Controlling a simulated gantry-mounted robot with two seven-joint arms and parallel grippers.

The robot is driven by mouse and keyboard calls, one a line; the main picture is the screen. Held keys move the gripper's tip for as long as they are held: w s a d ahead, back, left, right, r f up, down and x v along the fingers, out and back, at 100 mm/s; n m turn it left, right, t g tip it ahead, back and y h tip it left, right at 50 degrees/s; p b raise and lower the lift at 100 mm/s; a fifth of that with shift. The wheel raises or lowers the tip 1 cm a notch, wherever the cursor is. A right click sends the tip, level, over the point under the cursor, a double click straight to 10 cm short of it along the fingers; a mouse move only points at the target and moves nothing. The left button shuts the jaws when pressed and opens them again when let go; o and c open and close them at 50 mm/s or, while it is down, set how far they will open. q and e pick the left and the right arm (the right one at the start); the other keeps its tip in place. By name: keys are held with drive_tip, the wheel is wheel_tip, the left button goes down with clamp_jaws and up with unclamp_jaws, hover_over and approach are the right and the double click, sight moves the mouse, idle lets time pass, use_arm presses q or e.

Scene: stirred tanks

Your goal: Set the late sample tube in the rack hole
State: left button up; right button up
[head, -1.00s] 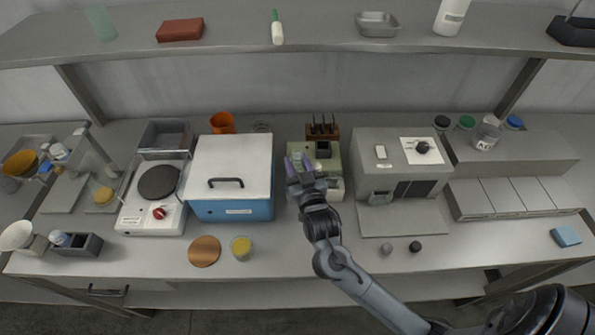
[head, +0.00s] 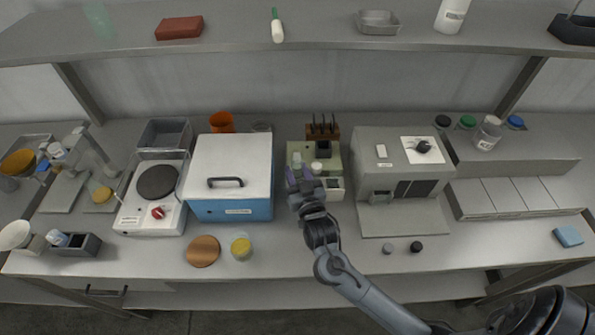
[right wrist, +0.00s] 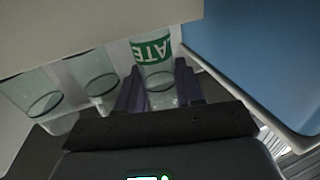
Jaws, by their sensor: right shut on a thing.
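The late sample tube (right wrist: 153,62) is clear with a green label reading "ATE". In the right wrist view it stands between the two purple-grey fingers of my right gripper (right wrist: 160,90), which is shut on it. In the head view my right gripper (head: 301,181) is at the front left of a pale green unit (head: 332,152); the tube cannot be made out clearly there. Two clear vessels, one (right wrist: 42,92) and another (right wrist: 93,72), stand left of the tube in the right wrist view. I cannot make out the rack hole. My left gripper is not in view.
A blue box with a white lid (head: 232,165) is close on the left of my right gripper. A grey machine (head: 402,170) stands on the right. A dark-pegged brown block (head: 322,131) is behind the green unit.

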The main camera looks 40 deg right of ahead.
drive_tip(key=o, duration=0.8)
drive_tip(key=shift+c, duration=0.2)
drive_tip(key=shift+r, duration=0.6)
drive_tip(key=p+v, duration=0.1)
drive_tip(key=v, duration=1.1)
